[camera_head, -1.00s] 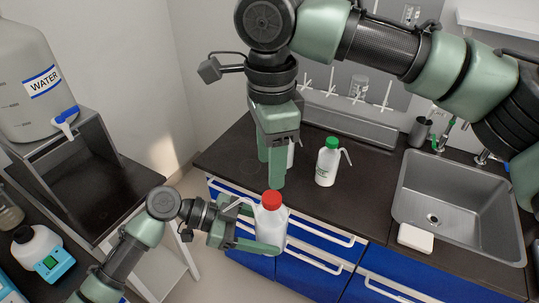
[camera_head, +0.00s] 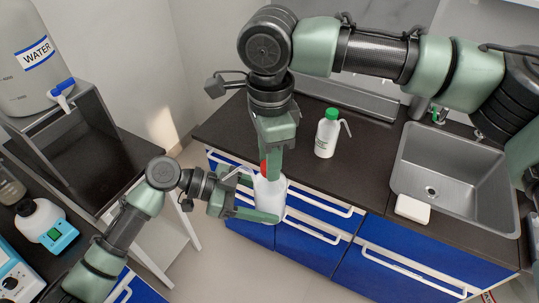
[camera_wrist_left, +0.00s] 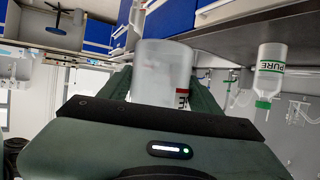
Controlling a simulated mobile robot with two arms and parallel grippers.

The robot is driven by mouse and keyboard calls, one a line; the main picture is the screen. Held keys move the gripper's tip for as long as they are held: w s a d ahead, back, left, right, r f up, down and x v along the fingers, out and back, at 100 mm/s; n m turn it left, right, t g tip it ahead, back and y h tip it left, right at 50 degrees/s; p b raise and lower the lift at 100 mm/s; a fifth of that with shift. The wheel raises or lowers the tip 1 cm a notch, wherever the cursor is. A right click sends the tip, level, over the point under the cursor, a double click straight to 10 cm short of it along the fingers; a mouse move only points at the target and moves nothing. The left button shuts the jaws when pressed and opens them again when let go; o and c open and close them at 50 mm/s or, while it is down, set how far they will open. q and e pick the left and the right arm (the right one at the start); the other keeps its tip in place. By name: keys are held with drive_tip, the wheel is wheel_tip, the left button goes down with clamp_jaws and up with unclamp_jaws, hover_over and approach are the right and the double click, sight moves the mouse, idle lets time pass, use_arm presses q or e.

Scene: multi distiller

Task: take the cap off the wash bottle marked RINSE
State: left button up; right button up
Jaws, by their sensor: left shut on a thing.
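A white wash bottle (camera_head: 272,196) with a red cap (camera_head: 263,168) is held upright in front of the counter by my left gripper (camera_head: 256,200), which is shut around its body. The left wrist view shows the bottle (camera_wrist_left: 165,72) between the fingers with only the edge of a red-marked label, not readable as a whole. My right gripper (camera_head: 272,160) points down from above with its fingers at the red cap, which they partly cover. Whether it is closed on the cap cannot be told. The cap still sits at the bottle's top.
A green-capped wash bottle (camera_head: 327,133) stands on the dark counter (camera_head: 370,165); the left wrist view shows one marked PURE (camera_wrist_left: 270,75). A sink (camera_head: 440,175) with a white block (camera_head: 413,209) at its rim lies to the right. A WATER tank (camera_head: 35,65) is at left.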

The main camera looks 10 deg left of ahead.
use_arm(q)
drive_tip(key=shift+s+d+r, duration=0.1)
use_arm(e)
drive_tip(key=shift+w, duration=0.15)
clamp_jaws()
